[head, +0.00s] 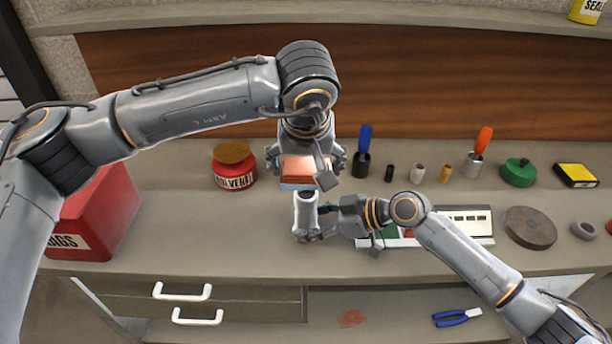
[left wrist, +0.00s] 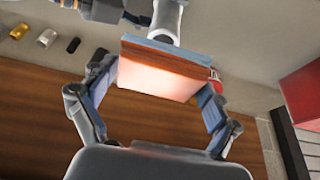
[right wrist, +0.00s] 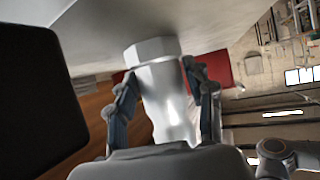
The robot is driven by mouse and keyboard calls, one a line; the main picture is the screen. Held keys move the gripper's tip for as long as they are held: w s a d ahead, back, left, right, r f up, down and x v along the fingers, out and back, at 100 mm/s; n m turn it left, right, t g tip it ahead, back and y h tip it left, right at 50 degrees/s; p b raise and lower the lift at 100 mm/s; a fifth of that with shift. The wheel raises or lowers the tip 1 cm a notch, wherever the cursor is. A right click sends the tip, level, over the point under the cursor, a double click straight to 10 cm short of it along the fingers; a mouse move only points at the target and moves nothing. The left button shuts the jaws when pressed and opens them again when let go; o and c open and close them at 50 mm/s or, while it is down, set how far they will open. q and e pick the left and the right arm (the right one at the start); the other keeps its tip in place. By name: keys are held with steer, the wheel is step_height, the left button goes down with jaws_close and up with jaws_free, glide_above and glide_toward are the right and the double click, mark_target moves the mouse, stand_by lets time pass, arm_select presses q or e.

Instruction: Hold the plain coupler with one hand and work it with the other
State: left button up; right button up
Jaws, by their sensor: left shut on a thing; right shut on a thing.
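The plain coupler (head: 306,214) is a silver-grey tube standing roughly upright above the bench. In the right wrist view the coupler (right wrist: 165,95) shows a hexagonal end. My right gripper (head: 322,222) is shut on its side, with one finger on each side (right wrist: 163,100). My left gripper (head: 307,160) is above, shut on a red-brown block (head: 303,168) with a grey-blue layer. The block (left wrist: 158,72) sits between both fingers (left wrist: 155,95) in the left wrist view. Its blue side is at the coupler's upper end; I cannot tell whether they touch.
A solvent can (head: 235,170) and red box (head: 100,215) stand left. Small fittings (head: 417,173), handled tools (head: 363,150), a green tin (head: 519,173) and a brown disc (head: 530,228) are right. A white case (head: 470,218) lies behind my right arm. Drawers (head: 200,305) are below.

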arm_select(q)
steer(key=shift+r, duration=1.45)
arm_select(e)
steer(key=shift+f, duration=0.15)
steer(key=o, duration=1.1)
arm_select(q)
steer(key=shift+w, duration=0.1)
arm_select(e)
steer(key=shift+d, duration=0.1)
steer(key=v, duration=1.2)
